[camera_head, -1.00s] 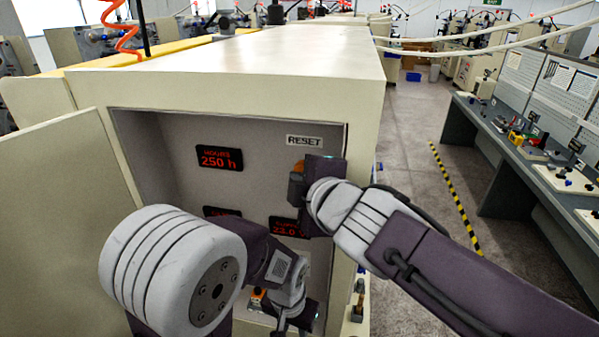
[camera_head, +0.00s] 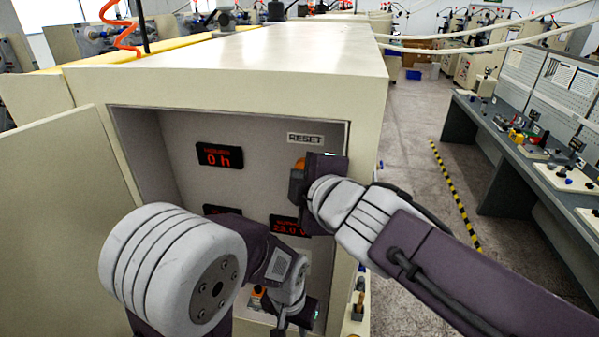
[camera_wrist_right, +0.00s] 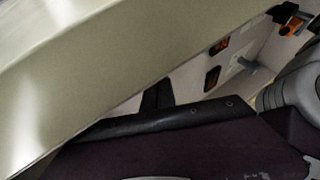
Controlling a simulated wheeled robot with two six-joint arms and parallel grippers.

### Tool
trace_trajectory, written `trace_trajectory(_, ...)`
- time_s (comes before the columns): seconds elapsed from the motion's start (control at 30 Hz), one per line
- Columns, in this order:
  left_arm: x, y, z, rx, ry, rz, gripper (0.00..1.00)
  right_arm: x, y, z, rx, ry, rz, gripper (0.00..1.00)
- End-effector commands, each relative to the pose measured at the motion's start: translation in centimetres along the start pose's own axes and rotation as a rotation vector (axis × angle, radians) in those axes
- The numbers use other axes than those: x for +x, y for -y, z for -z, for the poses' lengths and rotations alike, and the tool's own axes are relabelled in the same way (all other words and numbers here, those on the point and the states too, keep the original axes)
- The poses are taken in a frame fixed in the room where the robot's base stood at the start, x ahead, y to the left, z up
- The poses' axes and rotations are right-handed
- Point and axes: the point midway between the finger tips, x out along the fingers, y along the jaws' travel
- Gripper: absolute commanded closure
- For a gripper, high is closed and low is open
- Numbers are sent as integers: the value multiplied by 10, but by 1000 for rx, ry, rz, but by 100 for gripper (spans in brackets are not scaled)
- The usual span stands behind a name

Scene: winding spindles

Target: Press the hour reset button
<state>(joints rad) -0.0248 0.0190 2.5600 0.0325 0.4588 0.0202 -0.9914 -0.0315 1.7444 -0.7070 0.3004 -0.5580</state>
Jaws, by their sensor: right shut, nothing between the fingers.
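The RESET label (camera_head: 305,139) is at the upper right of the recessed panel (camera_head: 260,140) in the head view. The reset button itself is hidden behind my right gripper. The red hours display (camera_head: 219,155) at the upper left of the panel reads 0 h. My right gripper (camera_head: 298,180) is shut and empty, just below the RESET label; contact with the button cannot be seen. My left gripper (camera_head: 258,298) is low in the recess, partly hidden by its own arm; its jaws are too small to judge.
A second display (camera_head: 290,226) on the panel is partly covered by my right arm. An open cabinet door (camera_head: 60,210) stands at the left. The cream cabinet top (camera_head: 240,65) overhangs the recess. A workbench (camera_head: 545,165) runs along the right, across a clear aisle.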

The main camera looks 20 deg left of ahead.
Motion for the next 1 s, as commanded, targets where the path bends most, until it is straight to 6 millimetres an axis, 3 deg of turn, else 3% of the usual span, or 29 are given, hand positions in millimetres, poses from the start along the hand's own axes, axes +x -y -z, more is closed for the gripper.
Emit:
trace_trajectory(0.5, 12, 0, -1, 0, 0, 0, 68, -11, 9, 3, 1, 0, 1, 100)
trace_trajectory(1.0, 43, 1, -4, 0, 0, 0, 68, -47, 29, 23, 0, -1, 1, 100)
